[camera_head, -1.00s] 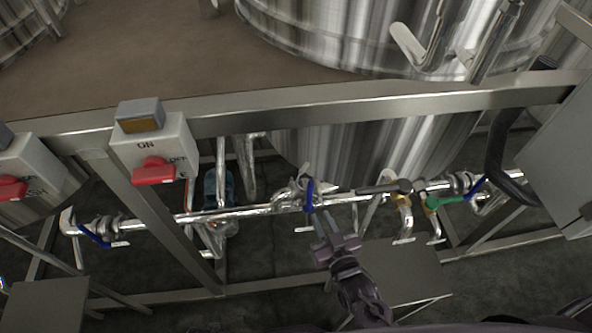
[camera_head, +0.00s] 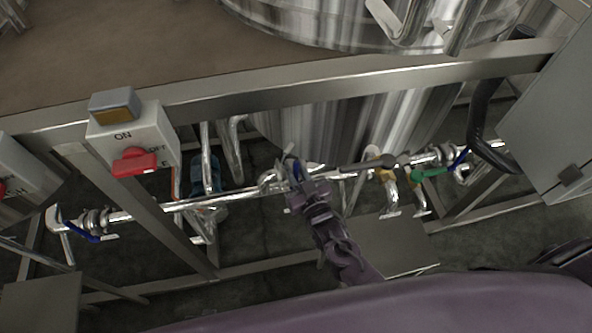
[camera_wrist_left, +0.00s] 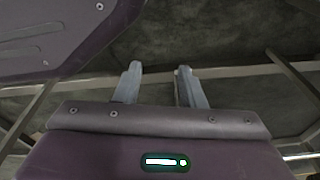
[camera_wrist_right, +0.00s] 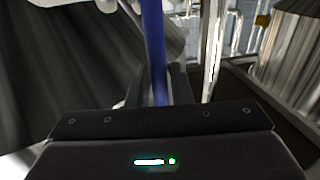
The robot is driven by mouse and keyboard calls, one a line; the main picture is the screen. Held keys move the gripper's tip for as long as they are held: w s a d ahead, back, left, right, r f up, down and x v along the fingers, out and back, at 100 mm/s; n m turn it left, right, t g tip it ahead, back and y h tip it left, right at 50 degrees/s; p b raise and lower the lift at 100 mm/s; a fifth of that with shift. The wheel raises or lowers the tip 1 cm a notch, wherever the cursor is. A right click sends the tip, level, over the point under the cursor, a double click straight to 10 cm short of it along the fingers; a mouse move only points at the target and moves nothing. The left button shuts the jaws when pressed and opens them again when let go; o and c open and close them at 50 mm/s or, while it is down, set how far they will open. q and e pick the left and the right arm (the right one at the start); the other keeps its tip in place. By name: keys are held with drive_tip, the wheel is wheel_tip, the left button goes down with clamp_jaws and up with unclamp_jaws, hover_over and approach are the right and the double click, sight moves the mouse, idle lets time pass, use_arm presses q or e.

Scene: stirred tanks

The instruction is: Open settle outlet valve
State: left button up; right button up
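A valve with a blue handle (camera_head: 296,170) sits at the middle of a shiny horizontal pipe (camera_head: 240,197) below the tank. I see no label naming it. My right gripper (camera_head: 295,184) is at this handle. In the right wrist view the blue handle (camera_wrist_right: 154,50) runs down between the two fingers (camera_wrist_right: 162,82), close to both; whether they press on it I cannot tell. My left gripper (camera_wrist_left: 159,75) is open and empty above the dark floor, and out of the head view. Other blue handles are at the pipe's left end (camera_head: 82,232) and right end (camera_head: 459,158).
A green-handled valve (camera_head: 431,173) and yellow fittings (camera_head: 386,163) are right of my right gripper. A steel frame beam (camera_head: 300,85) crosses above the pipe. A switch box with a red knob (camera_head: 134,162) is at left. A grey cabinet (camera_head: 555,125) stands at right.

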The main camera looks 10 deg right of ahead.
clamp_jaws()
use_arm(q)
drive_tip(key=shift+r, duration=0.1)
